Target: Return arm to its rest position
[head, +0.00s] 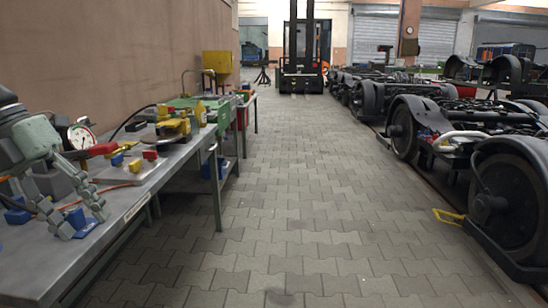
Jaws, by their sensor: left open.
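My left gripper (72,222) shows at the left edge of the head view, above the near end of the grey metal workbench (122,210). My right gripper is not in view.
A round gauge (81,137), a red-handled item (102,149) and small yellow, blue and red blocks crowd the bench. Bogies with black wheels (508,195) line the right side. A forklift (301,70) stands at the back. The paved aisle (290,200) is clear.

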